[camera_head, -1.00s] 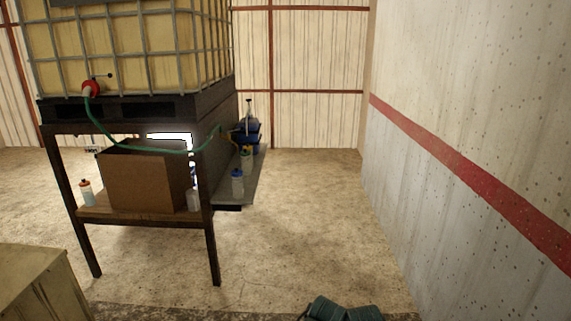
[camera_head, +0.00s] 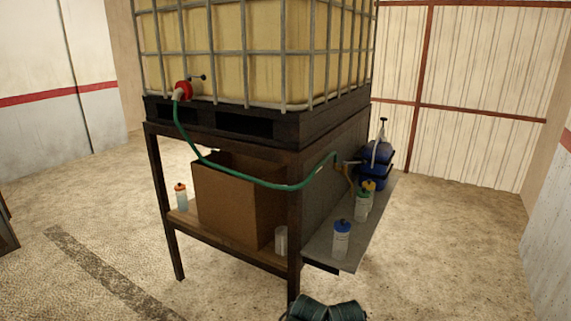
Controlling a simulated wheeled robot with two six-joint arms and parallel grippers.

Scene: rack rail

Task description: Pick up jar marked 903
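No marking 903 can be read in the head view, so I cannot tell which container bears it. A white bottle with a blue cap (camera_head: 342,240) stands upright near the front of the grey side shelf. A bottle with a yellow-green top (camera_head: 363,204) stands behind it. A bottle with an orange cap (camera_head: 181,197) stands on the lower shelf at the left. A small white container (camera_head: 281,240) stands by the right leg, partly hidden. Neither of my grippers is in view.
A caged tank (camera_head: 240,50) sits on a dark stand, with a green hose (camera_head: 235,179) looping across its front. A blue device (camera_head: 377,165) is on the side shelf (camera_head: 325,250). Dark green coils (camera_head: 325,310) lie at the bottom edge.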

